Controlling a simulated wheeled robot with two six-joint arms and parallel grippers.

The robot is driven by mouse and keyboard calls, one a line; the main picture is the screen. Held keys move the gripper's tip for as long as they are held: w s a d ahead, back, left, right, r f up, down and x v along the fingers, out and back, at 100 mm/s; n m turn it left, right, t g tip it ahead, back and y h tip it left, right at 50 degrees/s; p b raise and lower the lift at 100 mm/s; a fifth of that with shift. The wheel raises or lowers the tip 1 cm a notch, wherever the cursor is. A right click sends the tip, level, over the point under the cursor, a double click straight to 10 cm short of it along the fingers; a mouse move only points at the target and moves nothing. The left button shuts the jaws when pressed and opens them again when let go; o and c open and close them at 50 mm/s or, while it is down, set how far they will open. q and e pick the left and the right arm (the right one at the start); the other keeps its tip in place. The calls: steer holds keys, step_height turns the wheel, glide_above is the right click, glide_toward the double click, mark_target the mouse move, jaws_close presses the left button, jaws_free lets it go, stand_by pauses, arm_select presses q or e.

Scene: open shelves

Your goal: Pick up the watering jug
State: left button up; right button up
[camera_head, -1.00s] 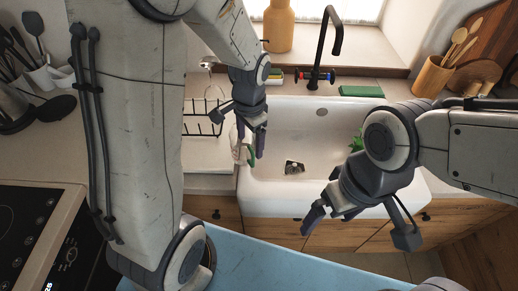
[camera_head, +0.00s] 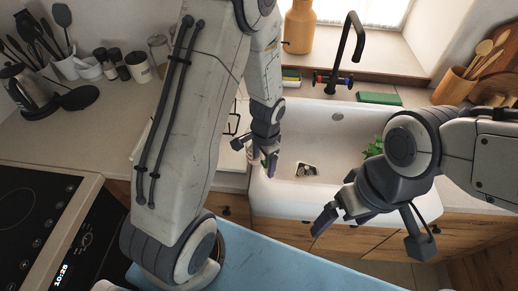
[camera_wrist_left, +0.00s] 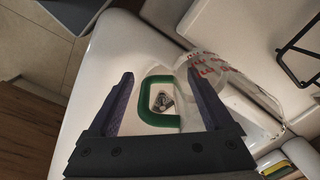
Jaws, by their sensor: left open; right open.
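The jug (camera_wrist_left: 235,85) is clear with red markings and has a green handle (camera_wrist_left: 143,98) in the left wrist view. It stands at the left rim of the white sink (camera_head: 310,130); in the head view it is mostly hidden behind my left gripper (camera_head: 268,163). In the left wrist view my left gripper (camera_wrist_left: 159,76) is open, with its two fingers on either side of the green handle and apart from it. My right gripper (camera_head: 370,235) is open and empty in front of the sink's front edge.
A black faucet (camera_head: 345,55) stands behind the sink. A dark wire rack (camera_wrist_left: 300,50) is beside the jug. A green plant (camera_head: 373,147) is in the sink's right part. Sponges (camera_head: 291,78) lie behind the sink. A stove (camera_head: 40,225) is at the left.

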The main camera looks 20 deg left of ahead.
arm_select(q)
jaws_close()
steer(key=shift+r, duration=0.25)
steer(key=shift+r, duration=0.75)
steer(key=shift+w+d+r+b, duration=0.15)
steer(key=shift+r+b, duration=0.1)
steer(key=shift+r, duration=0.35)
steer(key=shift+w+d+r+b, duration=0.15)
steer(key=shift+r+b, duration=0.1)
steer(key=shift+r, duration=0.35)
steer(key=w+d+r+b, duration=0.2)
steer(key=d+r, duration=0.4)
steer(key=d, duration=0.4)
steer(key=shift+w+d+r, duration=0.2)
steer(key=shift+w+r, duration=0.1)
steer(key=shift+w, duration=0.25)
steer(key=shift+r, duration=0.1)
stand_by(1.4)
